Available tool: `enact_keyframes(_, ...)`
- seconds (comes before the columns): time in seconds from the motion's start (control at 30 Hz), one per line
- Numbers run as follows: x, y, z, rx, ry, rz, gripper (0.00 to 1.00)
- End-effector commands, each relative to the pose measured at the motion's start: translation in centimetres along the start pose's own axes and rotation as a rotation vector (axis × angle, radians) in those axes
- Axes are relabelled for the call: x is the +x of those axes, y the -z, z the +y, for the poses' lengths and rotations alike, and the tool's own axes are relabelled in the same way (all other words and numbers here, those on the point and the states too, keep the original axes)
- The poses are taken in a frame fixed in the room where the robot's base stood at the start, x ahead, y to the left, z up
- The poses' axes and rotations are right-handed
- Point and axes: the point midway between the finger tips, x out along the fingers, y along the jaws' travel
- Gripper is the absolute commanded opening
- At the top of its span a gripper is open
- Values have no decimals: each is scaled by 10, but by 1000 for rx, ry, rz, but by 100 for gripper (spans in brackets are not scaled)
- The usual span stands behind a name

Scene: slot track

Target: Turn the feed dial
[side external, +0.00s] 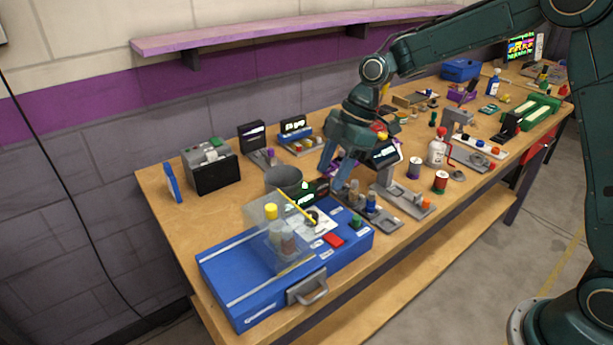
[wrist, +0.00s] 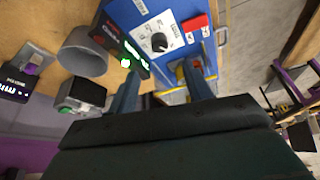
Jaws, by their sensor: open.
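The feed dial is a small dark round knob (wrist: 158,42) on a white marked panel in the wrist view. It also shows as a dark knob (side external: 311,217) in the side view, partly behind a clear cover. The panel is on a blue slot-track machine (side external: 240,290) at the table's front left. My gripper (side external: 334,180) is open and empty above the back right end of the machine, apart from the dial. In the wrist view my gripper (wrist: 160,78) has its two fingers spread, with the dial beyond their tips.
A red button (side external: 333,240) and a green knob (side external: 356,222) are beside the panel. A yellow-capped piece (side external: 271,211) stands at the clear cover. A grey cup (side external: 284,179) and a black display (wrist: 122,48) are close behind. Small fixtures crowd the table to the right.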

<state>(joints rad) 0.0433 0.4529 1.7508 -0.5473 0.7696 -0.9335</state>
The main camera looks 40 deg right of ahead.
Motion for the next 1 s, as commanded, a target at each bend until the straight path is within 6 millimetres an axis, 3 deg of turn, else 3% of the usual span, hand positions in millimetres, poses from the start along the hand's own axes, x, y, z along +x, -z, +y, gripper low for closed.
enact_keyframes(0.6, 90, 0, -1, 0, 2, -1, 50)
enact_keyframes(1.0, 106, 0, 0, 1, -1, 0, 50)
